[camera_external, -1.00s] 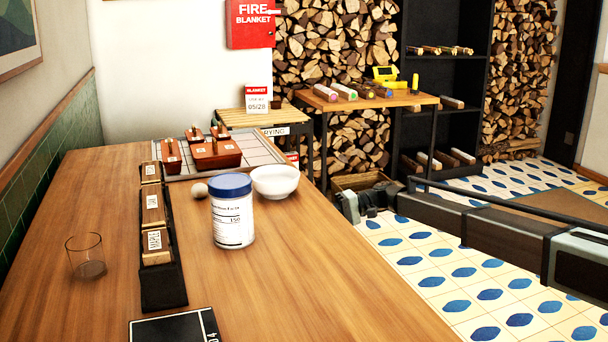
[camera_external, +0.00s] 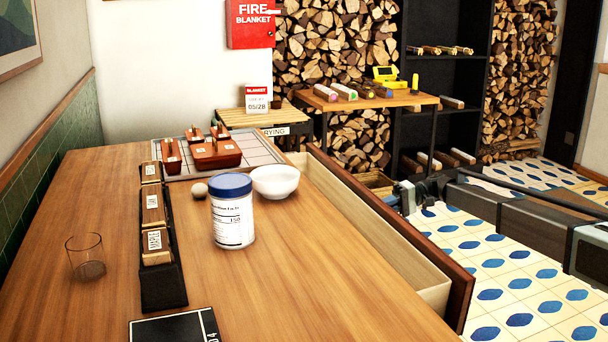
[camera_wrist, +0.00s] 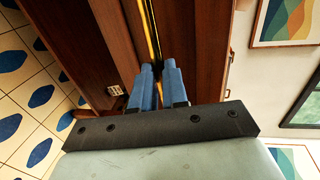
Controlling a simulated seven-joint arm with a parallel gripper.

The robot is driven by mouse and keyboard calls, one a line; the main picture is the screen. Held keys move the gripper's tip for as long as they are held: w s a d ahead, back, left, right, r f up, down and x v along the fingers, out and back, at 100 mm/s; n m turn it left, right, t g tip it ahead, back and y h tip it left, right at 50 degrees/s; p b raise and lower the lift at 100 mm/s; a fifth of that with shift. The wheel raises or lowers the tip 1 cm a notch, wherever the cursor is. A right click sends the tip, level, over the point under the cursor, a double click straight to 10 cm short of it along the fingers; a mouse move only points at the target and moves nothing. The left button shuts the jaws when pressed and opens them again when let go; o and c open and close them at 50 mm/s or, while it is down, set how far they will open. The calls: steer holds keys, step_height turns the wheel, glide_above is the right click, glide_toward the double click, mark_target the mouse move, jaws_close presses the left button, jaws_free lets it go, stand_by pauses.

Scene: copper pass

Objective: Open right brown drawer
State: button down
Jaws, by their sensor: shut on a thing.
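The brown drawer (camera_external: 455,275) stands pulled out from the right side of the wooden counter. Its pale inner wall (camera_external: 375,235) shows, and the visible part of its inside looks empty. My gripper (camera_external: 397,199) is at the outer face of the drawer front in the external view. In the wrist view, my gripper's blue fingers (camera_wrist: 158,68) are close together against dark brown wood (camera_wrist: 118,40), where a thin gold strip (camera_wrist: 151,30) runs up to them. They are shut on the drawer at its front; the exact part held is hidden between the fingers.
On the counter (camera_external: 300,285) stand a blue-lidded jar (camera_external: 232,212), a white bowl (camera_external: 275,182), a glass (camera_external: 86,256), a black rack (camera_external: 163,285) and a tray (camera_external: 265,150) of brown boxes. Tiled floor (camera_external: 510,260) lies open to the right.

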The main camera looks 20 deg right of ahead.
steer(key=f+v, duration=0.2)
steer(key=v, duration=0.7)
steer(key=f+v, duration=0.1)
steer(key=v, duration=0.8)
steer(key=shift+d+f, duration=0.35)
steer(key=shift+d, duration=0.3)
steer(key=c, duration=1.1)
jaws_free()
steer(key=shift+c, duration=0.2)
steer(key=v, duration=0.7)
steer(key=shift+d, duration=0.25)
